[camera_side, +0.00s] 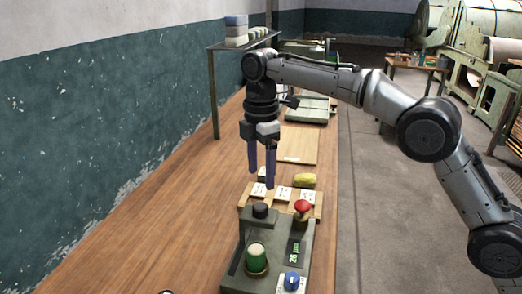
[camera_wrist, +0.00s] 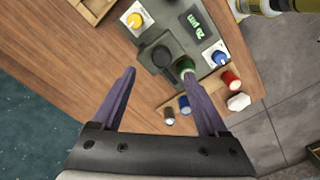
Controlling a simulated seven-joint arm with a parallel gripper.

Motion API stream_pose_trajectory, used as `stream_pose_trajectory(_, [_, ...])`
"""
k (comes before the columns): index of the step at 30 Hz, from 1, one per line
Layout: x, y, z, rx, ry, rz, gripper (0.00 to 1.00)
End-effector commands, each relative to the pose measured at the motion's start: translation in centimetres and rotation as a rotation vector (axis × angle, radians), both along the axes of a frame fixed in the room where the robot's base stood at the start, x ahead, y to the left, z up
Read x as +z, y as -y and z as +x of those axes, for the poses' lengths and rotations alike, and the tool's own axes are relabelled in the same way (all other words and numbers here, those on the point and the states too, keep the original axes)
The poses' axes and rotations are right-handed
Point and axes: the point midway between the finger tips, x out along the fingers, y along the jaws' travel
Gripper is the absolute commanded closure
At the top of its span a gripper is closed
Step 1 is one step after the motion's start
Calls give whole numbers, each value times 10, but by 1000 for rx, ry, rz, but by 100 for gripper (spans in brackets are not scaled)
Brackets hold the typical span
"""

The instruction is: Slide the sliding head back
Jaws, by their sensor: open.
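A grey-green control box (camera_side: 235,270) stands on the bench. The wrist view also shows the black knob (camera_wrist: 161,55) and green cylinder (camera_wrist: 185,66). I cannot tell for sure which part is the sliding head. My gripper (camera_side: 261,178) points down with its two purple fingers apart and empty, above the box's far end in the side view. In the wrist view my gripper (camera_wrist: 159,73) has the right fingertip overlapping the green cylinder's lower edge.
A wooden board with white cards (camera_side: 284,193) and a yellow object (camera_side: 305,180) lies behind the box. The wrist view shows a yellow knob (camera_wrist: 134,20), red cylinder (camera_wrist: 231,79) and small blue cylinder (camera_wrist: 184,104). The bench (camera_side: 170,215) is clear at left.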

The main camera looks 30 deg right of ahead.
Motion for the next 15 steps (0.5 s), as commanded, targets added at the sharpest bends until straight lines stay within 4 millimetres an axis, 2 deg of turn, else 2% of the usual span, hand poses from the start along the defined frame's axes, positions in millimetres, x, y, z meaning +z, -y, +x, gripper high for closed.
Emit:
stream_pose_trajectory(3, [20, 0, 1, 0, 4, 1, 23])
stream_pose_trajectory(6, [31, 0, 2, 0, 2, 0, 23])
stream_pose_trajectory(15, [49, 0, 1, 0, 1, -1, 23])
